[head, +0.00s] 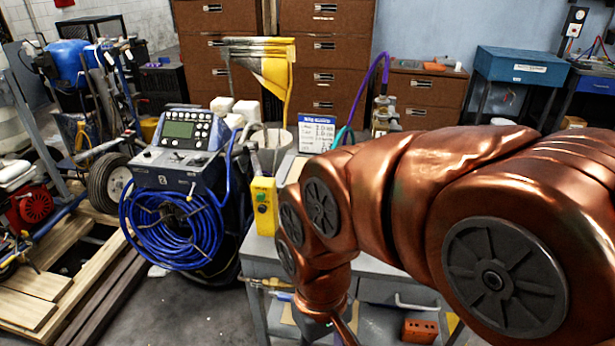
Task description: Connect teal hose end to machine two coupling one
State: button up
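A teal hose piece (342,135) shows beside the white sign on the grey cart, at the lower end of a purple hose (370,80) that arcs up and to the right. My arm hides whatever lies below it. My gripper (342,328) points down at the bottom edge, mostly cut off, over the cart's front. Its fingers cannot be judged.
The grey cart (262,268) carries a yellow box (264,205), a grey bucket (272,145) and a white sign (316,133). An orange brick-like block (420,331) is low on the cart. Wooden planks (60,290) lie left. Brown drawer cabinets (325,60) stand behind. Floor between is clear.

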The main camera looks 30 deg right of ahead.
jog(key=w+r+m+t+y+p, duration=0.15)
jog(key=w+r+m, duration=0.25)
jog(key=w, duration=0.6)
jog(key=w+r+m+t+y+p, duration=0.1)
jog(key=w+r+m+y, duration=0.25)
jog(key=w, duration=0.65)
jog(key=w+d+f+m+t+y+p, duration=0.1)
jog(key=w+d+m, duration=0.5)
jog(key=d, duration=0.3)
jog(key=w+d+m+t+y+p, duration=0.1)
jog(key=w+d+m+t+p, duration=0.1)
jog(key=w+d+m, duration=0.6)
jog(key=s+d+f+m+t+h, duration=0.15)
jog(key=d+f+m, duration=0.35)
jog(key=d, duration=0.9)
jog(key=shift+n+y, duration=0.25)
jog(key=shift+n, duration=0.1)
jog(key=shift+s+f+b+x, duration=0.1)
jog(key=shift+s+b+x, duration=0.05)
jog(key=shift+x, duration=0.95)
jog(key=shift+s+f+b+x, duration=0.1)
jog(key=shift+s+b+x, duration=0.1)
jog(key=shift+x, duration=0.9)
jog(key=shift+s+f+b+x, duration=0.1)
jog(key=shift+b+x, duration=0.05)
jog(key=shift+x, duration=3)
jog(key=shift+p, duration=0.3)
grip_shut()
